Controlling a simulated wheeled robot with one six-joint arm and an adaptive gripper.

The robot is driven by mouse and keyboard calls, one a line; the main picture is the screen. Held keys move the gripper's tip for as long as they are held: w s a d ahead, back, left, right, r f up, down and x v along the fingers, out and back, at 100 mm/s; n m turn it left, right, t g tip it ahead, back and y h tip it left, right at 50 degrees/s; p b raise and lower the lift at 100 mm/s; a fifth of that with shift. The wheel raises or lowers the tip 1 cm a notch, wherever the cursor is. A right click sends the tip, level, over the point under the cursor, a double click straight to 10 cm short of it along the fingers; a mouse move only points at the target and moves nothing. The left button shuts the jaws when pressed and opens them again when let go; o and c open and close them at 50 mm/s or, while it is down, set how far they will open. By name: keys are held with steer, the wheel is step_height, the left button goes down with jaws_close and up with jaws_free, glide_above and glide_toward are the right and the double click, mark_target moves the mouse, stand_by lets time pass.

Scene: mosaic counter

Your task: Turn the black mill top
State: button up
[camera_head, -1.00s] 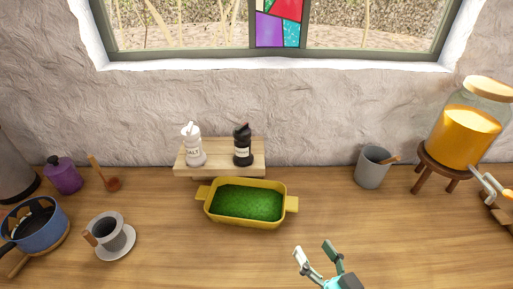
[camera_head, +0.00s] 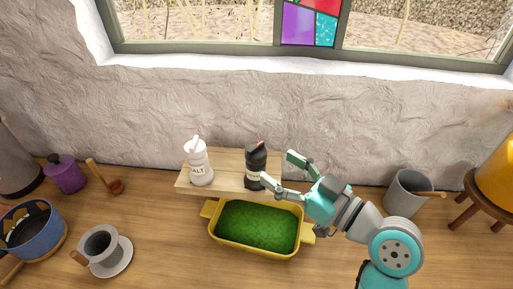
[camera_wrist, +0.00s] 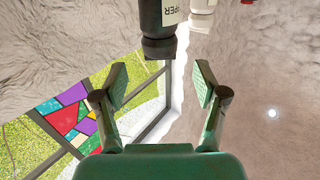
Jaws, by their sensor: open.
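The black pepper mill (camera_head: 256,166) stands upright on a small wooden shelf (camera_head: 229,182), to the right of the white salt mill (camera_head: 198,163). My gripper (camera_head: 276,172) is open and empty, just to the right of the black mill, with its fingers pointing left toward it. In the wrist view the black mill (camera_wrist: 158,22) shows at the top, beyond and between the open fingertips (camera_wrist: 160,85), with part of its label readable. The white salt mill (camera_wrist: 201,14) is beside it there. I see no contact between the fingers and the mill.
A yellow dish (camera_head: 218,239) with green contents stands just in front of the shelf, below my gripper. A grey cup (camera_head: 405,194) with a wooden handle in it stands to the right. The rough wall (camera_head: 330,120) rises close behind the shelf.

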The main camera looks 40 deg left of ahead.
mark_target(256, 160)
steer(key=a, duration=0.7)
steer(key=shift+w+a, duration=0.15)
steer(key=shift+w, duration=0.25)
steer(key=c, duration=1.2)
steer(key=shift+s+m+t, duration=0.1)
steer(key=shift+m+t, duration=0.2)
steer(key=shift+t, duration=0.2)
steer(key=m+t+h, duration=0.1)
steer(key=m+t, duration=0.1)
steer(key=t, duration=0.1)
steer(key=m+t+h, duration=0.1)
steer(key=t, duration=0.2)
steer(key=shift+m, duration=0.4)
steer(key=shift+m+t+h, duration=2)
steer(key=shift+t, duration=0.3)
